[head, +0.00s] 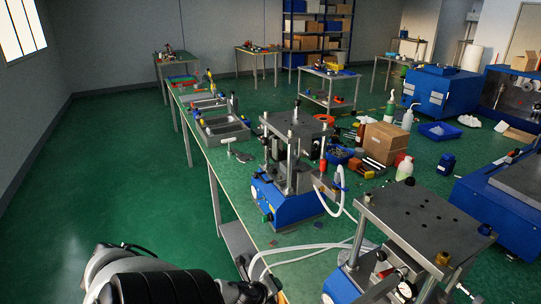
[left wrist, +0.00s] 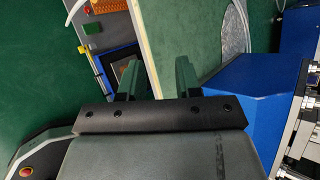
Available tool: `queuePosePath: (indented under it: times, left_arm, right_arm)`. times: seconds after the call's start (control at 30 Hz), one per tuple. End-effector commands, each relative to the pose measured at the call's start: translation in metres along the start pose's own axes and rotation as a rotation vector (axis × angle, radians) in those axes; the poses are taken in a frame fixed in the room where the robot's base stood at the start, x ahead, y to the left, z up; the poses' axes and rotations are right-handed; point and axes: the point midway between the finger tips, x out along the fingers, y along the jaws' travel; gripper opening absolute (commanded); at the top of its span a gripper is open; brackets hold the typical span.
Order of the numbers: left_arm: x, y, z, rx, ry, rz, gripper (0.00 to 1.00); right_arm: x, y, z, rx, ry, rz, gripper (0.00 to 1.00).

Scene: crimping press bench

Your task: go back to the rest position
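My left gripper (left wrist: 158,78) shows in the left wrist view as two green fingers standing apart, with nothing seen between them. It is over the edge of a green-topped bench, beside a blue machine body (left wrist: 245,85). In the head view my left arm comes in along the bottom left, low beside the near end of the bench (head: 235,178); its fingers cannot be made out there. My right arm and gripper are in neither view.
On the bench stand a blue-based press (head: 285,200) and a nearer press (head: 425,232) with white hoses (head: 300,247). Grey trays (head: 222,130), a cardboard box (head: 384,143) and bottles lie farther back. Green floor (head: 110,170) left of the bench is clear.

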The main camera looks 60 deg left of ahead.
Motion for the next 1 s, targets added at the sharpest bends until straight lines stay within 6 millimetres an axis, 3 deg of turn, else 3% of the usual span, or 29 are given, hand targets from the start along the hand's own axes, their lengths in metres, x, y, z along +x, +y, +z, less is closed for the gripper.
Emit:
queuePosePath:
  times: [0.77,0.87,0.97,1.0]
  left_arm:
    - [0.003,0.008,-0.002,-0.025,-0.003,0.015,0.34]
    - [0.010,0.030,-0.006,-0.093,-0.010,0.056,0.34]
    - [0.021,0.079,-0.021,-0.248,-0.023,0.150,0.34]
    - [0.025,0.104,-0.033,-0.331,-0.029,0.199,0.34]
  right_arm:
    - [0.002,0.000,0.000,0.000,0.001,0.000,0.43]
    - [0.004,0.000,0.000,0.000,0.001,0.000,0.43]
    - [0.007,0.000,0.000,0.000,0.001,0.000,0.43]
    - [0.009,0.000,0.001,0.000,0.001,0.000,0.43]
